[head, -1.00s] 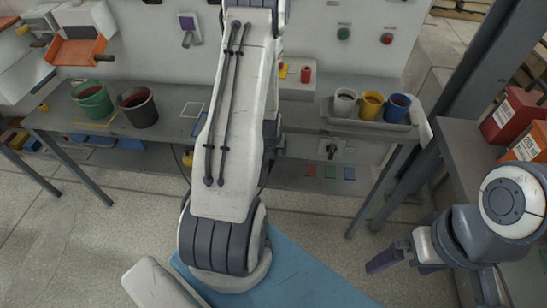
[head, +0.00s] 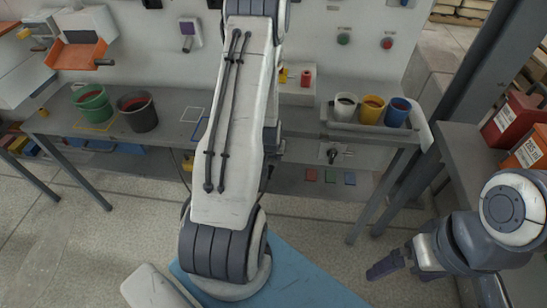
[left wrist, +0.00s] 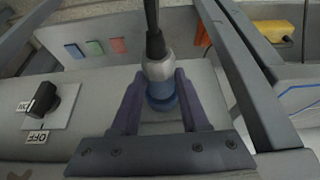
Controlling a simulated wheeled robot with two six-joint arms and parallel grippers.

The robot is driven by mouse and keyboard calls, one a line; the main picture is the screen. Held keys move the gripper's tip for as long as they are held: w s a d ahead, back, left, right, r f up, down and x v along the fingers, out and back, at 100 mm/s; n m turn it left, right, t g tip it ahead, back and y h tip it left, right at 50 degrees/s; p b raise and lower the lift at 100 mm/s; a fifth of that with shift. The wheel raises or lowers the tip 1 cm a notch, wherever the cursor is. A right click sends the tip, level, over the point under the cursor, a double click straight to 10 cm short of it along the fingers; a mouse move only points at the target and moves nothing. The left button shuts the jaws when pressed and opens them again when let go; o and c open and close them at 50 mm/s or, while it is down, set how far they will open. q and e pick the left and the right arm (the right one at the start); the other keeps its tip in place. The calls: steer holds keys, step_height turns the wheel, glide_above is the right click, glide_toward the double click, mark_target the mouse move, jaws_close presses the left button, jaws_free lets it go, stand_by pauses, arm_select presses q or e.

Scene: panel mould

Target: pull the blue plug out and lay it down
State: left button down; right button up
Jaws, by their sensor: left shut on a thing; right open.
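In the left wrist view my left gripper (left wrist: 153,97) is shut on the blue plug (left wrist: 161,90). The plug has a blue ring, a grey metal body and a black cable running to the top of the picture. The blue end faces the light grey panel; I cannot tell whether it is still in a socket. In the head view my left arm hides the plug and the left gripper. My right gripper (head: 388,264) is open and empty at the lower right, away from the bench.
A black rotary switch (left wrist: 41,99) with an OFF label is on the panel beside the plug. The grey bench (head: 175,118) carries a green bucket (head: 92,104), a dark bucket (head: 138,111) and a tray (head: 345,124) of cups. Bare bench top shows between them.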

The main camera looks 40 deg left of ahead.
mark_target(271, 169)
arm_select(q)
steer(key=shift+s+d+b, duration=0.1)
steer(key=shift+s+d, duration=0.35)
steer(key=shift+s, duration=0.25)
steer(key=shift+s+d+b, duration=0.1)
steer(key=shift+s+d, duration=0.3)
steer(key=shift+s, duration=0.3)
steer(key=shift+s+d+b, duration=0.1)
steer(key=shift+s+d, duration=0.35)
steer(key=shift+s, duration=0.25)
steer(key=s+d+p, duration=0.2)
steer(key=s+p, duration=0.1)
steer(key=shift+s, duration=0.2)
